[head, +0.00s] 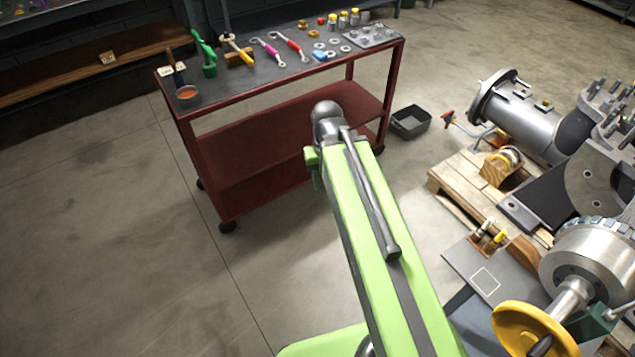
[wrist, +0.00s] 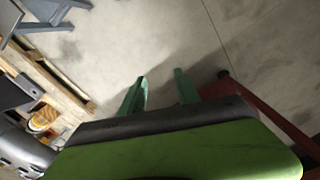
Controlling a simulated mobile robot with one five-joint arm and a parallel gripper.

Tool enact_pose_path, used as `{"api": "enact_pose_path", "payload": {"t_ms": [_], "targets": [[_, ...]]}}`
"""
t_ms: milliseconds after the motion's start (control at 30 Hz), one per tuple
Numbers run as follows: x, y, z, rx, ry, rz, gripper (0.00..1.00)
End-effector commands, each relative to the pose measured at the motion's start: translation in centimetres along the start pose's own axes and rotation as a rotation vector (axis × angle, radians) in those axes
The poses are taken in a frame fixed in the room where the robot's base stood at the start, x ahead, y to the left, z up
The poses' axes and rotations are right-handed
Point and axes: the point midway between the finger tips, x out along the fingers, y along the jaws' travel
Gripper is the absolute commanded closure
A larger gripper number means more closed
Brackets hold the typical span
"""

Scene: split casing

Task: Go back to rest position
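In the wrist view my gripper (wrist: 160,92) shows two green fingers set well apart. It is open, with nothing between the fingers and bare concrete floor beyond them. A red tool cart (head: 280,150) stands ahead of my arm in the head view, and part of it shows at the right in the wrist view (wrist: 282,122).
Tools, rings and small jars lie on the cart's top. A dark bin (head: 410,122) sits on the floor right of the cart. A pallet (head: 462,185) with a metal casing (head: 522,122) and a yellow handwheel (head: 530,332) are at right. The floor at left is clear.

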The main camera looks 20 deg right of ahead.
Motion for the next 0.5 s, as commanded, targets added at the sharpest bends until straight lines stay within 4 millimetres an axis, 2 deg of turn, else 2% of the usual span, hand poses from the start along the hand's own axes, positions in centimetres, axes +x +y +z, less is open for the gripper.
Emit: {"api": "enact_pose_path", "payload": {"t_ms": [33,133,367,433,500], "targets": [[0.0,-1.6,0.3,-0.045,0.000,0.001,0.62],[0.0,-3.0,0.5,-0.086,0.000,0.001,0.62],[0.0,-3.1,0.5,-0.088,0.000,0.000,0.62],[-0.7,-3.0,0.5,-0.087,0.000,0.000,0.62],[-2.2,-3.0,0.5,-0.086,0.000,0.000,0.62]]}}
